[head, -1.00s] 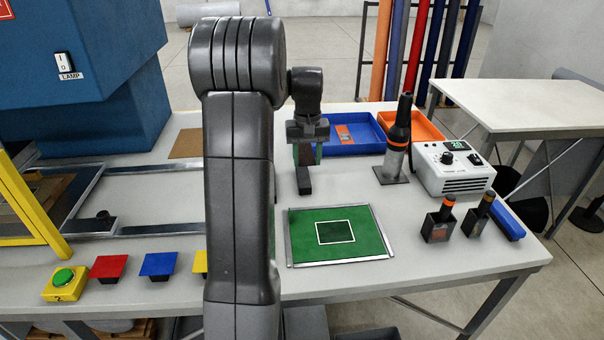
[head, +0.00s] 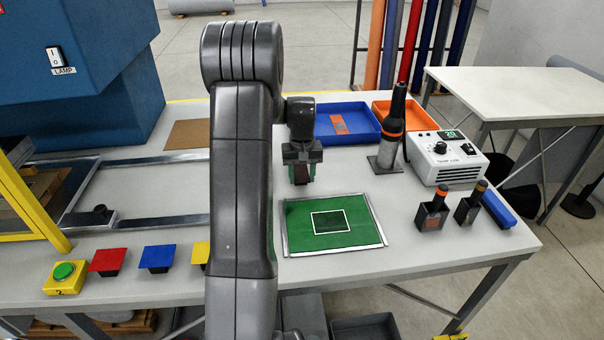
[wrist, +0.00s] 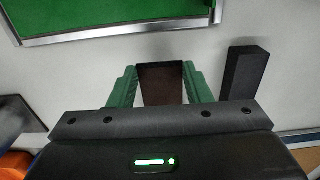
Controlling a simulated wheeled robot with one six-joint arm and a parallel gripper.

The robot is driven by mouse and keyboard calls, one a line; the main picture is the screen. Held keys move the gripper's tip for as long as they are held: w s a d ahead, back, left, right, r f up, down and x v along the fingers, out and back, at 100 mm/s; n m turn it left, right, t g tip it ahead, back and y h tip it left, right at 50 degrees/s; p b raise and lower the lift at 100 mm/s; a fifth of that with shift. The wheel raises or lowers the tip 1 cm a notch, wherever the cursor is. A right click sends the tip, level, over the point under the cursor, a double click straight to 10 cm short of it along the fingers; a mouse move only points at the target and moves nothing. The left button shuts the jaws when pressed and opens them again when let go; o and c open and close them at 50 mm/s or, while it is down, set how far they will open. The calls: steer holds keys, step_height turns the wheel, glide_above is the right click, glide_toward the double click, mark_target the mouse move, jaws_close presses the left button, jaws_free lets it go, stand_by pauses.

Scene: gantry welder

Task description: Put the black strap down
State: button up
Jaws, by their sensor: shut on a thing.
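The black strap (wrist: 163,84) is a dark brownish-black piece between the green fingers in the wrist view. My gripper (wrist: 161,90) is shut on it. In the head view my gripper (head: 303,176) points down over the table, just beyond the far edge of the green mat (head: 365,232). Only a small dark part of the strap shows there between the fingers. I cannot tell whether its lower end touches the table. A black block (wrist: 246,72) shows beside the right finger in the wrist view; I cannot tell if it rests on the table.
A blue tray (head: 363,137) and an orange tray (head: 420,123) lie beyond to the right. A dark upright tool (head: 391,138), a white control box (head: 468,164) and two small holders (head: 432,216) stand right of the gripper. A metal frame (head: 140,232) lies left. Grey table around the mat is bare.

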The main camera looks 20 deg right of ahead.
steer(key=shift+f+b, duration=0.35)
steer(key=shift+f, duration=0.1)
steer(key=o, duration=1)
steer(key=shift+r, duration=0.1)
steer(key=shift+c, duration=0.2)
steer(key=shift+r, duration=0.15)
